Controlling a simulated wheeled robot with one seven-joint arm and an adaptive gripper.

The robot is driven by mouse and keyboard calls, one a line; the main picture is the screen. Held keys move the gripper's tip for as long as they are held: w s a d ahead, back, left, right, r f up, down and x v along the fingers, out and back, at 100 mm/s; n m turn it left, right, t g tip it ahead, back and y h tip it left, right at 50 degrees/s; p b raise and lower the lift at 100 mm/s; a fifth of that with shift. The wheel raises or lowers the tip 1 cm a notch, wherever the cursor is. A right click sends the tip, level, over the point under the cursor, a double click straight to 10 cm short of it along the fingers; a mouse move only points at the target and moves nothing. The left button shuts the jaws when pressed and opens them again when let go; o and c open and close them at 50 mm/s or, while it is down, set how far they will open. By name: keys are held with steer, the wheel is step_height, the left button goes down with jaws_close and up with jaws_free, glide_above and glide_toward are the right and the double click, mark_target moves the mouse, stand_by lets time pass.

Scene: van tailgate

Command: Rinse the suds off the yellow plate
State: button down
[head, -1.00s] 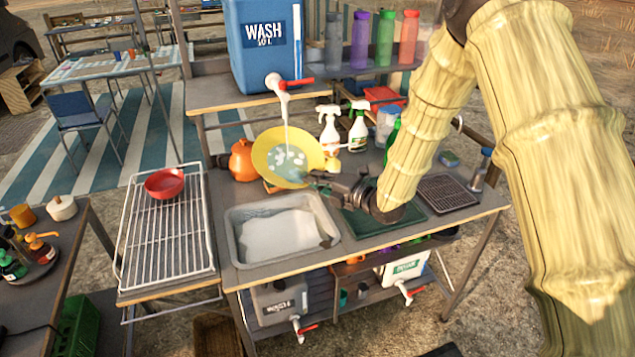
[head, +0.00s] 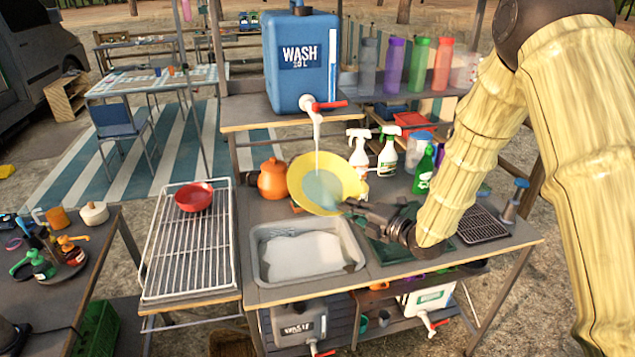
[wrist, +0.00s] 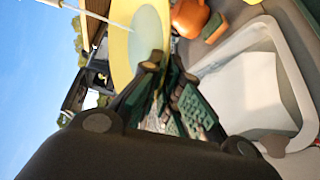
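The yellow plate (head: 349,181) is tilted, behind the sink basin (head: 262,262), with its face toward the head camera. A pale stream from the red-handled tap (head: 318,105) of the blue wash container (head: 284,75) falls onto it. A pale blue wet patch covers its middle; I see no white suds clumps there. My gripper (head: 350,205) is shut on the plate's lower right rim. The wrist view shows the fingertips (wrist: 170,72) at the rim of the plate (wrist: 118,50); the exact contact is partly hidden.
The basin holds whitish suds. An orange pot (head: 273,179) stands left of the plate, spray bottles (head: 388,155) and a green bottle (head: 424,172) to its right. A wire rack (head: 186,245) with a red bowl (head: 194,196) is left of the sink and mostly free.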

steer(key=shift+s+d+b, duration=0.25)
steer(key=shift+s+d, duration=0.5)
steer(key=shift+s, duration=0.25)
steer(key=shift+s+d+b, duration=0.25)
steer(key=shift+s+d, duration=0.45)
steer(key=shift+s, duration=0.25)
steer(key=s+d+r, duration=0.3)
steer(key=s+r, duration=0.1)
stand_by(0.9)
stand_by(0.4)
